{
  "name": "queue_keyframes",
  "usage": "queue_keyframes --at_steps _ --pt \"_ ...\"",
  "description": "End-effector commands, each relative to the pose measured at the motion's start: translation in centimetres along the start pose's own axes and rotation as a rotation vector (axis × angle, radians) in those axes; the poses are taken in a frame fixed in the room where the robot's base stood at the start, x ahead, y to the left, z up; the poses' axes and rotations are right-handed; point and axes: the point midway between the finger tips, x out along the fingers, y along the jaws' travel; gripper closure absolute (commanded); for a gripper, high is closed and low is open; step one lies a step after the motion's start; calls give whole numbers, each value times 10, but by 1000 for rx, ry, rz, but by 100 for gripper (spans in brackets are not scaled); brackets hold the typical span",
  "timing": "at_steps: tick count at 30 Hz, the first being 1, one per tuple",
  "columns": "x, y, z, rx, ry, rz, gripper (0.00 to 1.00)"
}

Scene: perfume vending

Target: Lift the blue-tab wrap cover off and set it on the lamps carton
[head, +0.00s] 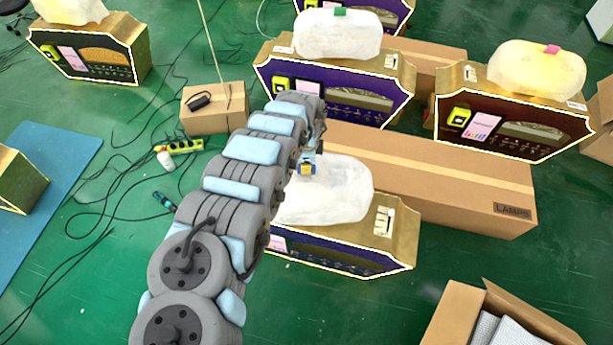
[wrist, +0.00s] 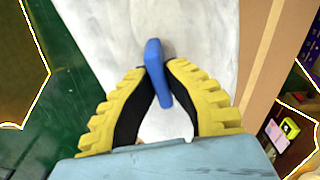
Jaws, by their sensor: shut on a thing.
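The white wrap cover (head: 345,190) is over the top of the nearest purple-fronted perfume machine (head: 340,254) in the head view; I cannot tell whether it touches the machine. My gripper (head: 307,168) is at the cover's upper left, partly hidden by my arm. In the wrist view my gripper (wrist: 158,78) has its yellow fingers closed on the blue tab (wrist: 153,52), with the white cover (wrist: 205,32) filling the view behind it. The lamps carton (head: 440,180) is a long brown box just behind the machine. Its edge shows in the wrist view (wrist: 258,55).
Other machines with wrap covers stand behind: a green-tab one (head: 338,33), a pink-tab one (head: 537,68) and one at far left (head: 72,10). An open carton (head: 480,315) is at front right. Cables, a power strip (head: 185,145) and a small box (head: 215,115) are at left.

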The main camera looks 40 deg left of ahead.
Motion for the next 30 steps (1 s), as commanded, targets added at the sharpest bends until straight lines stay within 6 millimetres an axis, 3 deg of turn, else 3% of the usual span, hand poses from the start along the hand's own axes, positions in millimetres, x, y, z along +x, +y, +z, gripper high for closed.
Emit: queue_keyframes --at_steps 8,21,30 --pt "-15 0 0 0 0 -1 100" --pt "-77 0 1 0 -3 1 100" --pt "-98 0 0 1 0 0 100"
